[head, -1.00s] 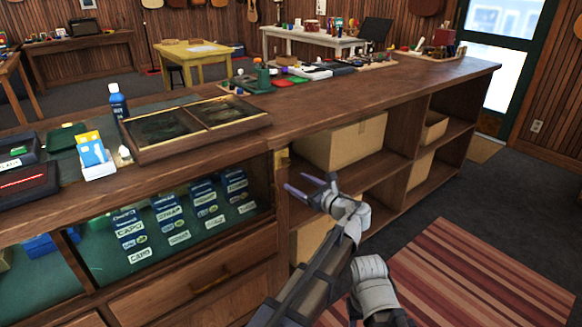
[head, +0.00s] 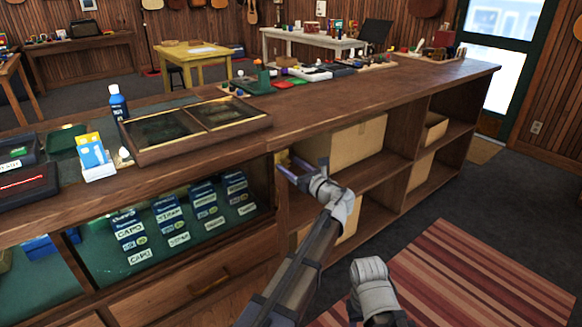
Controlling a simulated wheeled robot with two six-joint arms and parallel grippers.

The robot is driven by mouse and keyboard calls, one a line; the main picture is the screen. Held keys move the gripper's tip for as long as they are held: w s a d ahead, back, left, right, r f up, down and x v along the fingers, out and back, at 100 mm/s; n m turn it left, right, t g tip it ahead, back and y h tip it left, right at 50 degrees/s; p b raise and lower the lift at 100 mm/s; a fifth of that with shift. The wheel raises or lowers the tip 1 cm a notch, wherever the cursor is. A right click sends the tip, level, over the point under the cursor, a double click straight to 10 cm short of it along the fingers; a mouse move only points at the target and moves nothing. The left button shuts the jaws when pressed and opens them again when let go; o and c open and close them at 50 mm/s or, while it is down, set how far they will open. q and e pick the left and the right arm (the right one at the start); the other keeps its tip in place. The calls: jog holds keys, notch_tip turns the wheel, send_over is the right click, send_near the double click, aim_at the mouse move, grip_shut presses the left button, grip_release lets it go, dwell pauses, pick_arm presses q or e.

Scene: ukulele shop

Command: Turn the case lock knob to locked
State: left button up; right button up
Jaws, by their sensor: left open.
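The glass-fronted display case (head: 150,205) forms the left part of the wooden counter. A small brass lock fitting (head: 282,157) sits on the post at the case's right edge. My left gripper (head: 289,168) is open, with its fingertips right by this fitting. The fingers partly cover the fitting, so the knob's angle is hidden, and I cannot tell whether they touch it.
Open shelves with cardboard boxes (head: 358,142) lie just right of the lock post. The countertop overhangs above the gripper and carries a shallow glass-topped box (head: 190,130). A striped rug (head: 460,275) lies on the floor at right.

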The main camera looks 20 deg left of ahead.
pick_arm(q)
jog(key=shift+c, duration=0.4)
grip_shut()
